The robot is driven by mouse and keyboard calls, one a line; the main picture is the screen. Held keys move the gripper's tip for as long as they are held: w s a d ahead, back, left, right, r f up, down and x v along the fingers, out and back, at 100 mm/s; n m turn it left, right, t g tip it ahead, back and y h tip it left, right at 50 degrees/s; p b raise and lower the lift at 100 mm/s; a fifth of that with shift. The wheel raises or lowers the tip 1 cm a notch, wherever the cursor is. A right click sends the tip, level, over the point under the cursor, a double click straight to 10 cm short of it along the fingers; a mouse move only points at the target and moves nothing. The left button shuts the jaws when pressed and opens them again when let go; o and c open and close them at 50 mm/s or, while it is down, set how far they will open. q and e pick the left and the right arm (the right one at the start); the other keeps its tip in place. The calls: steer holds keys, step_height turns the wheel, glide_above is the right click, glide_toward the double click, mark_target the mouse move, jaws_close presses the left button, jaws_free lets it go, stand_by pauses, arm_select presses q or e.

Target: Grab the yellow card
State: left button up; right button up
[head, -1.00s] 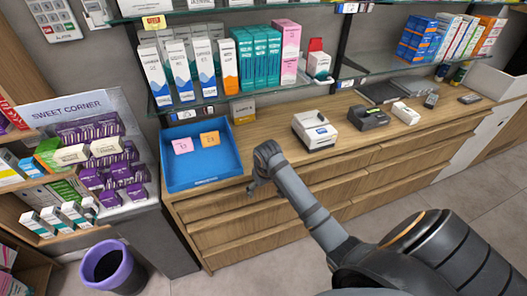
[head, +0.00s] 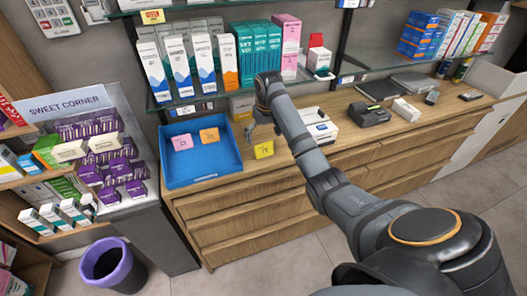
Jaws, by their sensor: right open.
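The yellow card (head: 264,149) lies on the wooden counter just right of the blue tray, with small dark marks on its face. My right gripper (head: 250,130) is open and empty. It shows small, pointing down, just above and left of the yellow card in the picture. I cannot tell its exact height over the counter. My left gripper is out of view.
The blue tray (head: 166,178) holds a pink card (head: 183,142) and an orange card (head: 209,135). A white device (head: 318,128) stands behind my right arm, partly hidden. A glass shelf with boxes (head: 240,92) hangs above the counter.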

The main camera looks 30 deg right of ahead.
mark_target(264, 144)
steer(key=shift+s+f+p, duration=0.2)
steer(key=shift+f+p, duration=0.1)
steer(key=shift+f, duration=0.1)
steer(key=f, duration=0.4)
steer(key=shift+w+f+p, duration=0.2)
steer(key=shift+w+p, duration=0.1)
steer(key=shift+p, duration=0.05)
steer(key=c, duration=0.8)
